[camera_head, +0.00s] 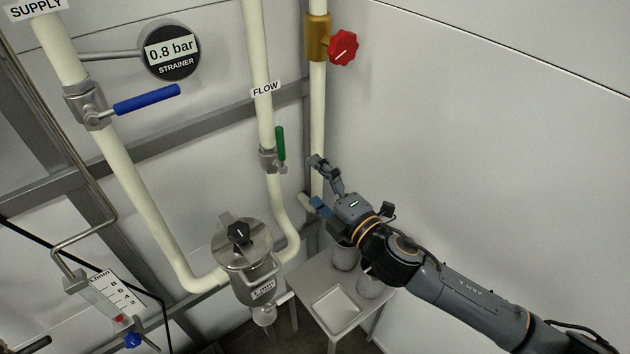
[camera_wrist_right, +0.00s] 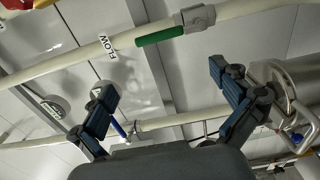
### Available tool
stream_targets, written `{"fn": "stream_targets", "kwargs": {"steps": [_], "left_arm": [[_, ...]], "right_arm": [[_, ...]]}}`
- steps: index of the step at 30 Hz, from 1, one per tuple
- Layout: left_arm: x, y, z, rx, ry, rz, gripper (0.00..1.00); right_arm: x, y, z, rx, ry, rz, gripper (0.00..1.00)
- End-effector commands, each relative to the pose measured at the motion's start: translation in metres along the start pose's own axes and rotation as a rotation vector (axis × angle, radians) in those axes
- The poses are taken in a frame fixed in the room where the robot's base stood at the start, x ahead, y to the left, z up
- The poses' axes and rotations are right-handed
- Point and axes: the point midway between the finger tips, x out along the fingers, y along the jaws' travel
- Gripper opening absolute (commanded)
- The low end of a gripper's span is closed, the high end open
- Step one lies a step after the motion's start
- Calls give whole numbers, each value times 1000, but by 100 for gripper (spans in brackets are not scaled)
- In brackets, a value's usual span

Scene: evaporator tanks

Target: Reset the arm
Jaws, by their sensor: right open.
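My right arm (camera_head: 470,300) reaches in from the lower right in the head view. Its gripper (camera_head: 316,182) is open and empty, with its two fingers spread toward the pipes, near the green-handled valve. In the right wrist view the open gripper (camera_wrist_right: 164,82) shows its two blue-padded fingers wide apart, with nothing between them. The green handle (camera_head: 281,144) is just left of the fingers in the head view; it also shows beyond them in the wrist view (camera_wrist_right: 160,36). No contact with it is visible. My left gripper does not show.
The blue-handled valve (camera_head: 146,99), strainer gauge (camera_head: 171,52) reading 0.8 bar and red knob (camera_head: 343,48) sit on or beside pale pipes. A steel strainer (camera_head: 243,245) hangs lower centre. A small table with a tray (camera_head: 336,309) and jars stands below the gripper. The right wall is bare.

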Motion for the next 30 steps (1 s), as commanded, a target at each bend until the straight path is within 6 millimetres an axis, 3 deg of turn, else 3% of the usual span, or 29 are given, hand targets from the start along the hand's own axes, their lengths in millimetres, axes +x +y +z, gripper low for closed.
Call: {"fn": "stream_targets", "kwargs": {"steps": [11, 14, 17, 22, 27, 30], "left_arm": [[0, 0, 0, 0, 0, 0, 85], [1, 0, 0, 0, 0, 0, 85], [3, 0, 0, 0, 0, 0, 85], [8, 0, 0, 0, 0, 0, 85], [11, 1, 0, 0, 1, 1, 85], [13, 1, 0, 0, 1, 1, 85]], "right_arm": [[1, -1, 1, 2, -2, -2, 100], [2, -17, 9, 35, -25, -27, 100], [4, -58, 30, 122, -85, -88, 100], [-13, -173, 76, 366, -255, -248, 100], [-61, -288, 101, 610, -437, -391, 100], [-96, -347, 104, 732, -536, -461, 100]]}}
